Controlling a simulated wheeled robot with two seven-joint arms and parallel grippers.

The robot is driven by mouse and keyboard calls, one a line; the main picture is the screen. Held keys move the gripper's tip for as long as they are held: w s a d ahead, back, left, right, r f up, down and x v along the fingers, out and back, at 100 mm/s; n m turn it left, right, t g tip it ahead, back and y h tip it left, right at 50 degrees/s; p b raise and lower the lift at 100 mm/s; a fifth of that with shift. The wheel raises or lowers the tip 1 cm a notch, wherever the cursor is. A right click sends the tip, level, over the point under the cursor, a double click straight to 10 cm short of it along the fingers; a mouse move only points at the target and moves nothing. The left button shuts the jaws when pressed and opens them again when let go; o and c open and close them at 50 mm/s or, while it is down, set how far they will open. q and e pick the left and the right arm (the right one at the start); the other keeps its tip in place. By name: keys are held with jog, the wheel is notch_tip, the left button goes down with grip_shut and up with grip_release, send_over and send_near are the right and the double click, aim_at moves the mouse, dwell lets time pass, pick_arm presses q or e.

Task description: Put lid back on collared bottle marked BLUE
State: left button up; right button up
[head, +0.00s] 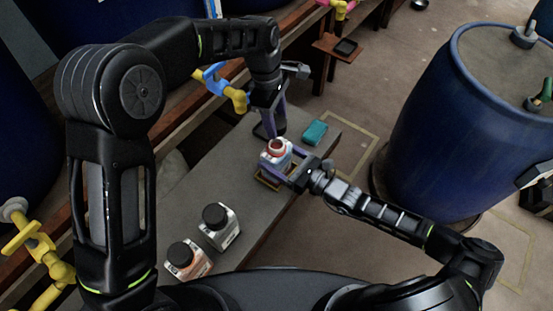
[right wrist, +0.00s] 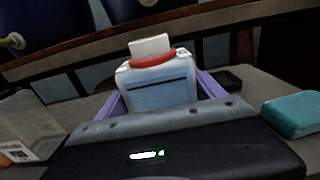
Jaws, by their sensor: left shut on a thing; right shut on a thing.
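The collared bottle (head: 274,160) is white and blue with a red collar, and its open neck faces up at the bench's right edge. It fills the middle of the right wrist view (right wrist: 160,88), where its white neck rises above the collar. No marking is legible. My right gripper (head: 285,174) is shut on its body, with a purple finger on each side. My left gripper (head: 270,126) is just behind the bottle in the head view, fingers pointing down. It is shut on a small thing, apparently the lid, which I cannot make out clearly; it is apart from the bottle.
Two black-capped bottles (head: 220,226) (head: 188,260) stand on the grey bench (head: 190,195) at the near left. A teal block (head: 315,132) lies at its far end. A large blue vat (head: 450,140) stands to the right. Yellow valves (head: 236,98) line the left.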

pick_arm(q)
send_over(278, 144)
jog(key=shift+a+f, duration=0.2)
jog(key=shift+f, duration=2.25)
jog(key=shift+f, duration=0.9)
jog(key=shift+f, duration=0.65)
jog(key=o, duration=1.4)
jog(key=r, duration=0.4)
jog(key=a+r, duration=0.1)
jog(key=r, duration=0.7)
jog(key=shift+w+a, duration=0.3)
jog(key=shift+w, duration=0.05)
